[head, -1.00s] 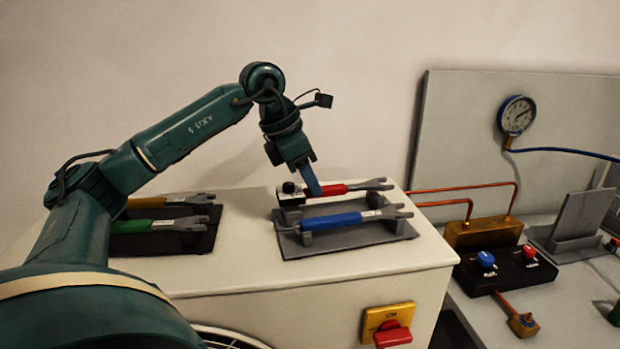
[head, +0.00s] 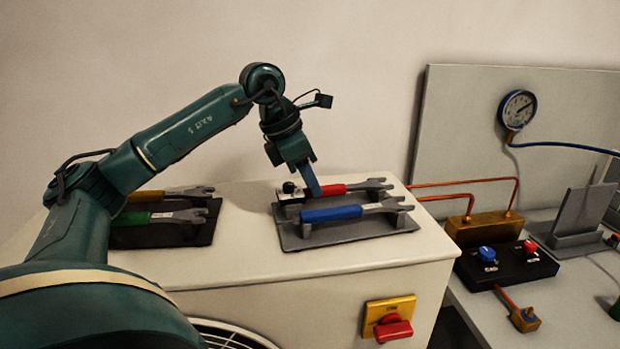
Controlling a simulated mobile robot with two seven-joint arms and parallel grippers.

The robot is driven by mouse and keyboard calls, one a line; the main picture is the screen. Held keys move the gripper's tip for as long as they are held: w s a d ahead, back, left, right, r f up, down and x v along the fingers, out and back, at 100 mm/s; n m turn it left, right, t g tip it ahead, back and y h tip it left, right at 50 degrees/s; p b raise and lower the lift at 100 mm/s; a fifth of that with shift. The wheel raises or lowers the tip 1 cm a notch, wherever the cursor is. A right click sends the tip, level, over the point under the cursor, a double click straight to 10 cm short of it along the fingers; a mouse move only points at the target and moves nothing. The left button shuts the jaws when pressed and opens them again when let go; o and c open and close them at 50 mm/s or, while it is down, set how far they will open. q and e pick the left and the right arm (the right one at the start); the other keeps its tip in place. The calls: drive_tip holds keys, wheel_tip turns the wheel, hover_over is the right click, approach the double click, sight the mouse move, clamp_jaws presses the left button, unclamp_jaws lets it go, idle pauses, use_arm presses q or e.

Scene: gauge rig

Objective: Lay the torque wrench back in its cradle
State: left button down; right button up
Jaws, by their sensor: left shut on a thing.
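A red-handled wrench (head: 332,189) with a grey open-ended head is at the back of the right-hand grey cradle plate (head: 350,231), roughly level. My left gripper (head: 314,189) reaches down from above and is shut on its red handle. The wrench is at or just above the rear supports; I cannot tell whether it touches them. A blue-handled wrench (head: 332,213) lies on the front supports of the same plate and hides part of the rear ones. My right gripper is not in view.
A small black knob (head: 289,187) stands by the red handle's left end. Yellow (head: 146,196) and green (head: 138,218) wrenches lie on a dark plate at left. A red switch (head: 393,329) is on the cabinet front. Gauge and pipes stand at right.

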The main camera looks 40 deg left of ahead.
use_arm(q)
drive_tip(key=c, duration=1.3)
unclamp_jaws()
drive_tip(key=shift+o, duration=0.2)
drive_tip(key=v, duration=1.3)
drive_tip(key=shift+p, duration=0.45)
